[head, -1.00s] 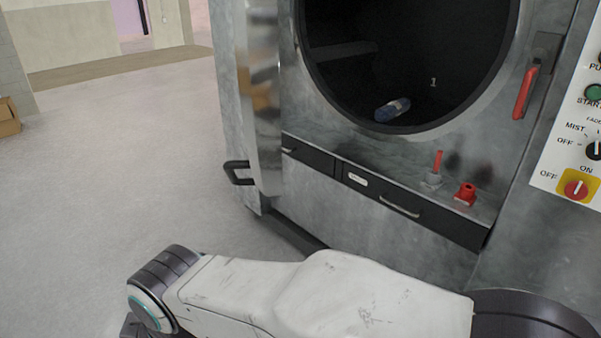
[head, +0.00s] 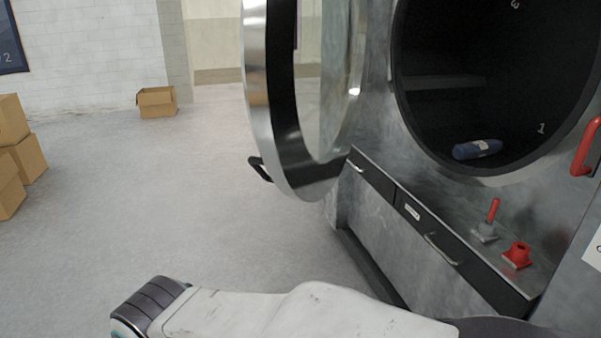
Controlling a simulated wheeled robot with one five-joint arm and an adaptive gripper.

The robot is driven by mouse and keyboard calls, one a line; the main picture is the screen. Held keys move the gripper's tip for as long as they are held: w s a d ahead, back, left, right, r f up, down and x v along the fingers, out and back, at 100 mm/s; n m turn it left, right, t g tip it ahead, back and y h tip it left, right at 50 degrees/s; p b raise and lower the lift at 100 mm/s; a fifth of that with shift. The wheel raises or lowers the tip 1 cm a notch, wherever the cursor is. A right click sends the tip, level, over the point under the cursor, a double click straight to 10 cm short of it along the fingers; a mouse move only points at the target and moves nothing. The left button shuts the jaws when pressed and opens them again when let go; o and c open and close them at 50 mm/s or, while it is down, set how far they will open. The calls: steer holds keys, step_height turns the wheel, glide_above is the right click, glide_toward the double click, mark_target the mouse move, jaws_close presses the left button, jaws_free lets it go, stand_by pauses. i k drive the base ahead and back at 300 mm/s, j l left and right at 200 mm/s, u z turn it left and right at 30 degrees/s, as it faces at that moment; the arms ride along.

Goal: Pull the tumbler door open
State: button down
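The tumbler door (head: 292,160), a round metal ring with a glass pane, stands swung open to the left of the machine. Its black handle (head: 260,168) sticks out at the lower left of the ring. The round drum opening (head: 490,100) is uncovered and dark, with a blue rolled item (head: 477,149) lying inside near the bottom. My white arm lies across the bottom of the head view, well below the handle and apart from it. My gripper's fingers do not show.
The machine front (head: 385,225) has drawers, a grey fixture with a red lever (head: 490,218) and a red fitting (head: 517,255). A red handle (head: 587,148) is at the right edge. Cardboard boxes (head: 27,158) stand at the left, another (head: 156,102) by the wall. The floor between is clear.

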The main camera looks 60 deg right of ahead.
mark_target(267, 38)
steer(key=k+l+u, duration=0.25)
steer(key=u, duration=0.2)
steer(key=k+l+u, duration=0.1)
steer(key=k+u, duration=0.85)
steer(key=i+j, duration=0.05)
steer(key=i, duration=0.05)
